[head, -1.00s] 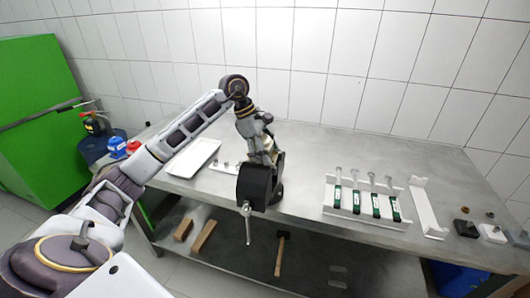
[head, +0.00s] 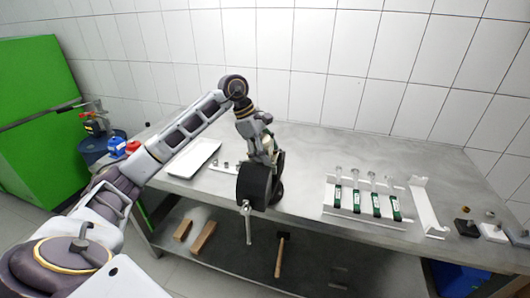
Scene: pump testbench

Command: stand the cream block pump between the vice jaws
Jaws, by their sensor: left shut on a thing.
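The black vice (head: 254,186) is at the front edge of the bench, with its metal handle hanging down. My left gripper (head: 266,155) is just above and behind the vice, pointing down, and is shut on a small cream-coloured thing, seemingly the cream block pump (head: 265,147). Most of the pump is hidden by the fingers and the vice. I cannot tell whether it touches the jaws, which are mostly hidden too. My right gripper is not in view.
A white tray (head: 193,158) lies left of the vice, with small metal parts beside it. A white rack (head: 350,209) with green-labelled tubes, an angled white holder (head: 425,207) and small blocks (head: 492,232) stand to the right. The bench between vice and rack is clear.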

